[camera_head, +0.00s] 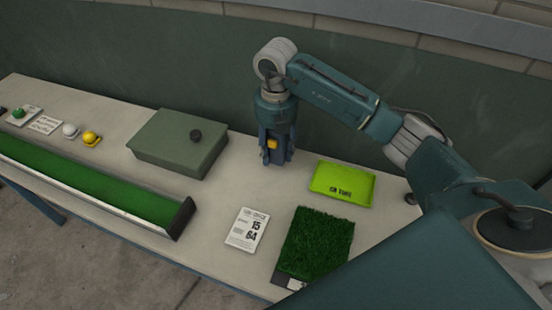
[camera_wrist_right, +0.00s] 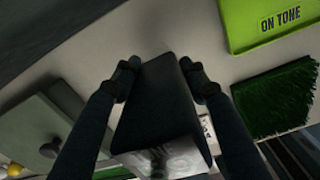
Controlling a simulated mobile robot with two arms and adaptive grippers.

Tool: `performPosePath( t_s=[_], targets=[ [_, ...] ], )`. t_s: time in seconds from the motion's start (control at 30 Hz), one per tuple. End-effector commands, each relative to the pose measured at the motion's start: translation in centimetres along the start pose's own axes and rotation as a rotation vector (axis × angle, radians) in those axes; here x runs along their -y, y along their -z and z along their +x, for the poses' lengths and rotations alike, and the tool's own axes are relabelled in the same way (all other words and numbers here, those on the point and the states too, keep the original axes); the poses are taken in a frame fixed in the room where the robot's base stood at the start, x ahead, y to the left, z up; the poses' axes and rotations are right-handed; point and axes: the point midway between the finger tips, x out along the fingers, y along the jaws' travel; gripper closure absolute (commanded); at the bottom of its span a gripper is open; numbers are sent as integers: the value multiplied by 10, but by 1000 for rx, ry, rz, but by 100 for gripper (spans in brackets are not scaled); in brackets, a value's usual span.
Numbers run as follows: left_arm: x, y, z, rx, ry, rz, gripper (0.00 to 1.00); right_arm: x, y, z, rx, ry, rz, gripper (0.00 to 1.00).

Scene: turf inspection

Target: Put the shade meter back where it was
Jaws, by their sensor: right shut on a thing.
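My right gripper (camera_head: 276,159) points down over the back of the table, between the green-grey box and the lime tray. In the right wrist view its two fingers (camera_wrist_right: 163,80) are shut on the sides of a dark block, the shade meter (camera_wrist_right: 160,105), which has a pale, shiny panel at its near end. In the head view the fingers mostly hide the meter; a small yellow patch (camera_head: 272,143) shows between them. I cannot tell whether the meter touches the table. My left gripper is not in view.
The lime tray (camera_head: 323,181) marked "ON TONE" lies right of the gripper. A turf sample (camera_head: 318,240) and a number card (camera_head: 247,230) lie in front. The lidded green-grey box (camera_head: 165,147) stands left. A long green turf channel (camera_head: 90,182) runs along the front left. Bare tabletop (camera_head: 225,190) lies between.

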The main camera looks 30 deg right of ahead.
Motion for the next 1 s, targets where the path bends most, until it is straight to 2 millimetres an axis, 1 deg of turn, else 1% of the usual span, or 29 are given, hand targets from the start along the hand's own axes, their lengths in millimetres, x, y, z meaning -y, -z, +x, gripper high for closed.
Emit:
performPosePath(
  t_s=[0.17, 0.3, 0.37, 0.6, 0.73, 0.77, 0.8, 0.83, 1.0],
  targets=[
    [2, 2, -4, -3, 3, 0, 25, 1, 1, 15, -1, 2, -1, 100],
    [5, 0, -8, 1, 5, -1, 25, 1, 1, 37, -2, 2, 1, 100],
    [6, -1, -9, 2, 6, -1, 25, 0, 0, 42, -1, 1, 0, 100],
    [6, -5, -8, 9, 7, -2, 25, 0, 0, 44, 1, -1, -1, 100],
    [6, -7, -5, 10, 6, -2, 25, 0, 0, 48, 1, 0, -1, 100],
    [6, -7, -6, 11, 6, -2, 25, 0, 0, 47, 1, 0, -1, 50],
    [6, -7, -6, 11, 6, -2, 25, 0, 0, 47, 1, 1, -1, 42],
    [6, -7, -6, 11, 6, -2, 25, 0, 0, 47, 0, 1, -1, 37],
    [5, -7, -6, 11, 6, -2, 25, 0, 0, 47, 0, 1, 0, 37]
  ],
)
